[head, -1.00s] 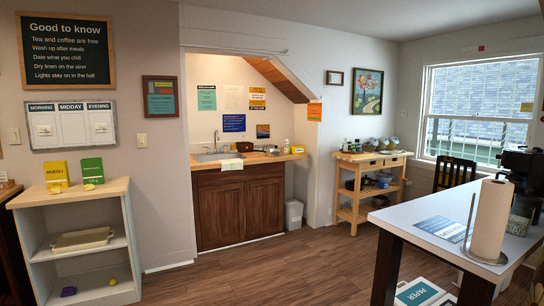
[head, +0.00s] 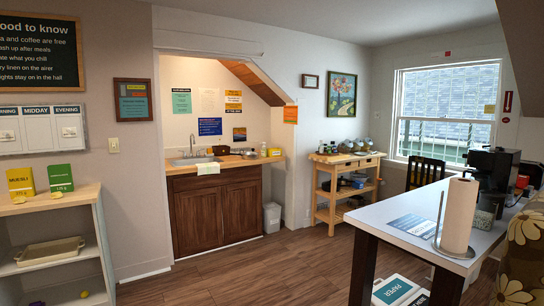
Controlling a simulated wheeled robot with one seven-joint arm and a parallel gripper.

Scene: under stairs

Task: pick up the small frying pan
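I cannot make out the small frying pan for certain. A small round metallic item (head: 250,155) lies on the wooden counter under the stairs, right of the sink, too small to identify. Dark pan-like items (head: 357,183) sit on the middle shelf of the wooden trolley (head: 346,158) at the back wall, also too small to tell apart. My gripper is not in view.
A white table (head: 400,208) with a paper towel roll (head: 460,214) and a dark coffee machine (head: 493,168) fills the right. A patterned chair (head: 522,265) stands at the right edge. A shelf unit (head: 60,208) is at left. The wooden floor (head: 265,270) between is clear.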

